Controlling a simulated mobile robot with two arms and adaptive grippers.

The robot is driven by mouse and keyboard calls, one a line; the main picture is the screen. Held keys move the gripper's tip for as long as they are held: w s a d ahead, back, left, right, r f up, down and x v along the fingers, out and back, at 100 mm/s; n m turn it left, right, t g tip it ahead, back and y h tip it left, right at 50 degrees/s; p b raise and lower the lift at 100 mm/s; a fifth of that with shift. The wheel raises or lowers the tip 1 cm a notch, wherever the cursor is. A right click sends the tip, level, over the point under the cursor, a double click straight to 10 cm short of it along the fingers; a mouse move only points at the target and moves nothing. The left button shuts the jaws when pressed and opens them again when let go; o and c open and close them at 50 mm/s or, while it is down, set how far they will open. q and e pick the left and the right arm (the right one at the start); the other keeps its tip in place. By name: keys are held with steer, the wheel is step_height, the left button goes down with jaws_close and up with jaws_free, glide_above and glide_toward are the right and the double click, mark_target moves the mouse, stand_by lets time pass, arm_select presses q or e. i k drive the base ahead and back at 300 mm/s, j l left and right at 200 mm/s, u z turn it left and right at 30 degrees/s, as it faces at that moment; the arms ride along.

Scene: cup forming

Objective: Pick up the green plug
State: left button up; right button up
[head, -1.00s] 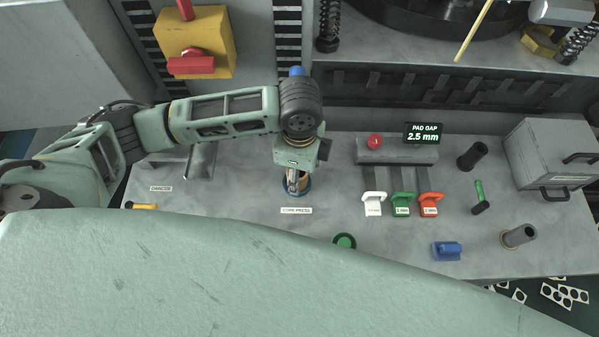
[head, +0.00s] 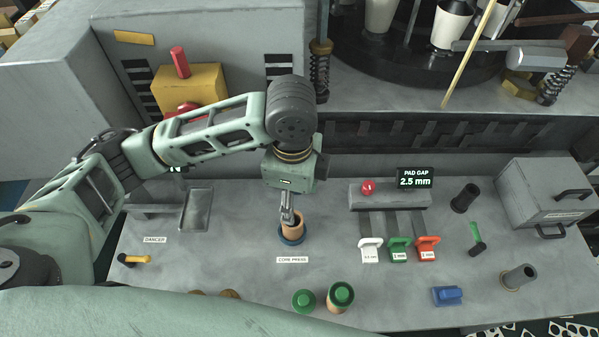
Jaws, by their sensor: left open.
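Two round green plug-like pieces show near the table's front edge. One green plug (head: 303,300) is at the left, and another green piece (head: 341,293) sits on top of a tan cylinder just right of it. My left gripper (head: 288,217) is open and points down at the tan cup (head: 292,228) in the blue ring (head: 291,238) of the core press. It is behind and a little left of the green plug, well apart from it. I cannot tell whether the fingertips touch the cup. My right gripper is not in view.
White, green (head: 398,250) and red (head: 427,249) handled gauges stand right of the press. A yellow-handled tool (head: 136,259) lies at the left.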

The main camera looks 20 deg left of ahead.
mark_target(303, 301)
steer(key=k, duration=1.5)
